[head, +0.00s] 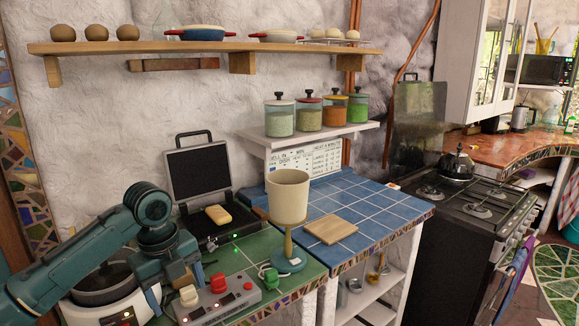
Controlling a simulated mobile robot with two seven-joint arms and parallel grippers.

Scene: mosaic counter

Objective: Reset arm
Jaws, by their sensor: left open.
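My left arm comes in from the left and bends down over the green-tiled part of the counter. My left gripper (176,296) is open, points downward and looks empty. Part of the cooker is hidden behind my arm. My right gripper is not in view.
An open grill press (198,166) with a bread-like piece (217,214) stands behind my gripper. A lamp with a beige shade (288,197) stands to the right. A wooden board (330,229) lies on the blue tiles (385,205), which are otherwise mostly clear. A shelf with jars (310,137) hangs above.

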